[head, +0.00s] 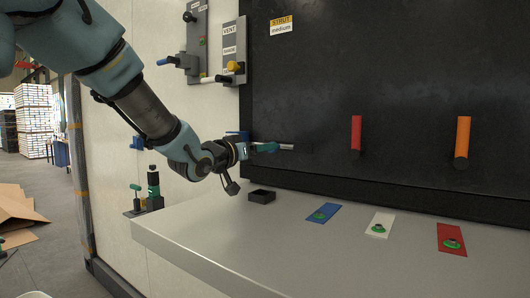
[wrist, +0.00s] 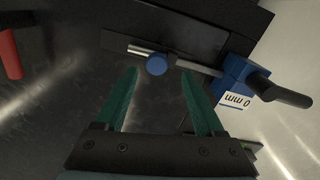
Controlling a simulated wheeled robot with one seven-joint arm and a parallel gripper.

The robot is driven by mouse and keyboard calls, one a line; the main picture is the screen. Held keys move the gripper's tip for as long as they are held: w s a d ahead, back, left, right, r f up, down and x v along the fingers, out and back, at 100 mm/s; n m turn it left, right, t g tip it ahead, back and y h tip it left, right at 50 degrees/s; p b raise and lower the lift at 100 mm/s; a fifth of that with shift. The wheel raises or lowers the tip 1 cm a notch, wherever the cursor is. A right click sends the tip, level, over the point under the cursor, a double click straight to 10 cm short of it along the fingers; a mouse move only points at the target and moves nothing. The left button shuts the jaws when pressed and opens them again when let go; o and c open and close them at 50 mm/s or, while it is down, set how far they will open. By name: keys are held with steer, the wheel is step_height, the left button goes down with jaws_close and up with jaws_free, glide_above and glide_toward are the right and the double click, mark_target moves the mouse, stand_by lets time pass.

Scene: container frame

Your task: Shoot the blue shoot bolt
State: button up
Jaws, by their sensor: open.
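In the wrist view the blue shoot bolt shows as a pale metal rod with a round blue knob (wrist: 157,64), running along a dark plate into a blue block (wrist: 234,72). A black handle (wrist: 280,90) sticks out of the block, and a white label below it reads "0 mm". My gripper (wrist: 160,72) is open, its green fingers pointing at the rod, with the knob between the fingertips in the picture. I cannot tell whether they touch it. In the head view my gripper (head: 272,147) is at the dark panel, covering most of the bolt; a blue part (head: 236,135) shows behind it.
A red handle (head: 356,133) and an orange handle (head: 463,138) hang on the dark panel (head: 400,60). Below, the grey bench (head: 210,235) carries a small black box (head: 262,196) and blue (head: 323,212), white (head: 380,224) and red (head: 452,239) plates with green parts.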

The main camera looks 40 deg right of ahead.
steer(key=b+v, duration=0.1)
steer(key=v, duration=0.6)
steer(key=shift+a+b, duration=0.35)
